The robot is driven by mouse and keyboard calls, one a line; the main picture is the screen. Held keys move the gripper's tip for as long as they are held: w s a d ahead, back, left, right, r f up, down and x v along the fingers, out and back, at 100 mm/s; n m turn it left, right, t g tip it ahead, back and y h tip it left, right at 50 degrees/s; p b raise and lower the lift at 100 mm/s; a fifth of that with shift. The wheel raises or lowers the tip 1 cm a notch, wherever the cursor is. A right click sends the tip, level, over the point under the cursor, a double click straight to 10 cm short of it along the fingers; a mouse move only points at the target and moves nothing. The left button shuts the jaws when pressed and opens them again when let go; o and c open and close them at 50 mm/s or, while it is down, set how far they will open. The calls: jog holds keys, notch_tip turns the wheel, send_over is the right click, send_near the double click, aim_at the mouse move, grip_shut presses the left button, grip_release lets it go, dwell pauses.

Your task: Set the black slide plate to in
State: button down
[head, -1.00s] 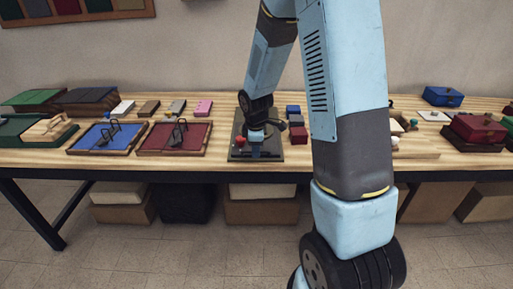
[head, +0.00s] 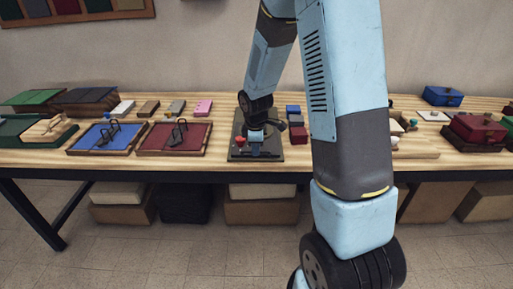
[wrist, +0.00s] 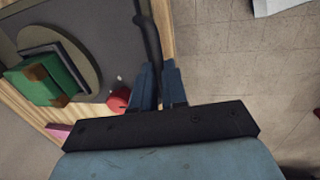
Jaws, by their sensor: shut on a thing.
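A dark grey board (head: 240,155) lies on the workbench below my gripper in the head view. The wrist view shows its flat surface (wrist: 105,15) close by. My gripper (wrist: 158,72) is low at the board's front edge, its fingers closed around a narrow black bar (wrist: 147,30). The bar appears to be part of the black slide plate, whose full outline I cannot make out. In the head view my gripper (head: 255,147) partly covers this area. A red knob (wrist: 118,99) stands beside the fingers; it also shows in the head view (head: 239,139).
A green block (wrist: 35,80) sits beyond the round dark disc in the wrist view. Blue (head: 103,137) and red (head: 172,138) trays lie left of the board. Small blue and red blocks (head: 297,134) stand to its right. The bench's front edge is close.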

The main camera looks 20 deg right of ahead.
jog(key=w+d, duration=0.1)
jog(key=w, duration=0.2)
jog(key=w+d, duration=0.1)
jog(key=w, duration=0.3)
jog(key=w+d, duration=0.1)
jog(key=w, duration=0.2)
jog(key=shift+w+d, duration=0.15)
jog(key=shift+w, duration=0.05)
jog(key=c, duration=1.2)
grip_release()
jog(key=shift+o, duration=0.2)
notch_tip(320, 180, up, 13)
jog(key=s, duration=0.2)
jog(key=shift+s+a+r, duration=0.2)
jog(key=shift+a, duration=0.2)
